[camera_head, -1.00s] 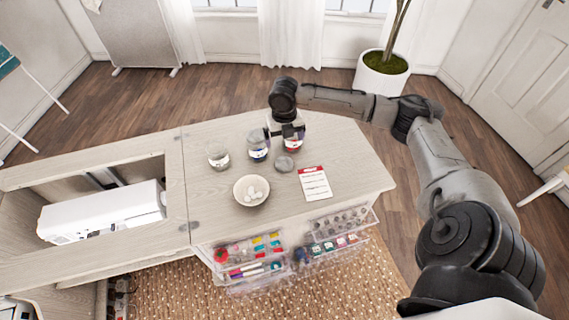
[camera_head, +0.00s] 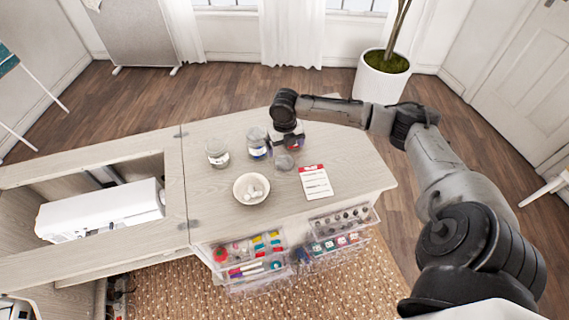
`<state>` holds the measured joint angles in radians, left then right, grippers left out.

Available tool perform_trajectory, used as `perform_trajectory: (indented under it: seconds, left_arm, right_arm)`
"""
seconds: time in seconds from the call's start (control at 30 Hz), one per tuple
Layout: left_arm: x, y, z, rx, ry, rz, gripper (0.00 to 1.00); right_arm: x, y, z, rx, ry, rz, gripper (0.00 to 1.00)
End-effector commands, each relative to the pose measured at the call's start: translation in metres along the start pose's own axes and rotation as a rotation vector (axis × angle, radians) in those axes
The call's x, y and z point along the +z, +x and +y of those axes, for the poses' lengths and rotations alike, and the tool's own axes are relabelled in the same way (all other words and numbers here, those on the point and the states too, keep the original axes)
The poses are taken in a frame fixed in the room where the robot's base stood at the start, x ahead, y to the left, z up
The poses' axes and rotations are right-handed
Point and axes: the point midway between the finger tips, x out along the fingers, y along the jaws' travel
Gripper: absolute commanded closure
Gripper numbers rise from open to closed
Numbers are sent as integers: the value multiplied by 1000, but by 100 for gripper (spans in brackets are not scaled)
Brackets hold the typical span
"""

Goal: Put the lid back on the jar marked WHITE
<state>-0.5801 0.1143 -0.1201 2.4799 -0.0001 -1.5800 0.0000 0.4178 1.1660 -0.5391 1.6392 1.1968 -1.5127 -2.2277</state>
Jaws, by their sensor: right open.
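Three glass jars stand in a row on the cabinet top. The left jar (camera_head: 217,154) looks clear or pale inside, the middle jar (camera_head: 257,144) shows blue, and the right jar (camera_head: 299,144) shows red and is partly hidden by my gripper. The labels are too small to read, so I cannot tell for sure which one says WHITE. A grey round lid (camera_head: 284,163) lies on the cabinet top in front of the right jar. My right gripper (camera_head: 286,149) is open, pointing down just above or behind the lid. My left gripper is not in view.
A pale bowl (camera_head: 240,196) with white items stands in front of the jars. A card with a red header (camera_head: 315,183) lies right of it. Open clear drawers (camera_head: 250,263) hang below the front edge. A white machine (camera_head: 105,213) sits in the left recess.

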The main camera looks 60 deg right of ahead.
Motion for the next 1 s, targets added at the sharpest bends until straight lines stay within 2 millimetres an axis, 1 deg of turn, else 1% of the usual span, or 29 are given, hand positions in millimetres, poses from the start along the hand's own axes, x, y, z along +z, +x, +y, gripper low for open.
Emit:
perform_trajectory:
  seconds: [0.03,0.2,0.37,0.77,0.87,1.0]
  left_arm:
    - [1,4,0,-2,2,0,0]
    - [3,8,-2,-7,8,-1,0]
    - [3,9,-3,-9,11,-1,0]
    - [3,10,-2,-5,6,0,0]
    - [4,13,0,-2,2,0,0]
    - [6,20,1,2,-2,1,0]
  right_arm:
    - [0,11,0,-1,0,1,1]
    - [0,30,0,0,0,2,1]
    - [0,36,0,0,-1,-1,1]
    - [0,38,0,0,-1,0,1]
    - [0,45,0,0,0,1,1]
    - [0,62,-2,0,1,2,1]
